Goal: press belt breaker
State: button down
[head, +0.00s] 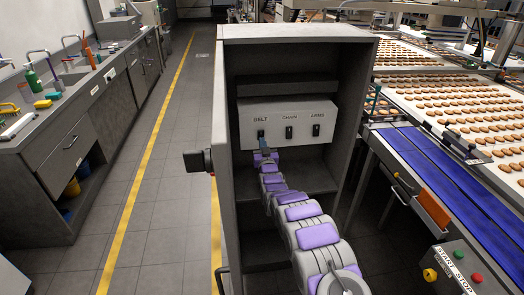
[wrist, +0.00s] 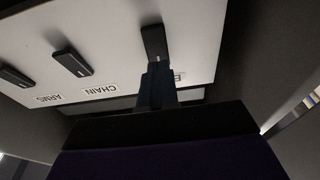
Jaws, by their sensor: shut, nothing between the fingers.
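The belt breaker (head: 261,134) is a small black switch under the label BELT, at the left end of a white panel (head: 300,118) inside an open grey cabinet. My gripper (head: 265,146) is shut and empty, reaching into the cabinet just below this breaker. In the wrist view, which is upside down, the belt breaker (wrist: 154,41) is right at the tips of my gripper (wrist: 158,68). The fingertips cover part of its lower end and of the BELT label; I cannot tell whether they touch it. The chain breaker (head: 289,132) and arms breaker (head: 316,130) are to the right.
The cabinet's side walls (head: 223,150) stand close on both sides of my arm, with a shelf below the panel. Biscuit trays (head: 450,95), a blue belt (head: 445,170) and a start/stop box (head: 462,270) are at right. A sink counter (head: 60,130) stands at left, beyond clear floor.

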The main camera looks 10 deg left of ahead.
aim_at(261, 135)
jog(key=shift+w+d+r, duration=0.1)
jog(key=shift+w+r, duration=0.15)
jog(key=shift+w, duration=0.35)
jog(key=shift+w+a+b, duration=0.2)
jog(key=shift+w+b, duration=0.15)
jog(key=shift+w, duration=0.1)
jog(key=shift+w+a, duration=0.25)
jog(key=shift+a, duration=0.1)
jog(key=shift+d+r, duration=0.2)
jog(key=shift+d, duration=0.05)
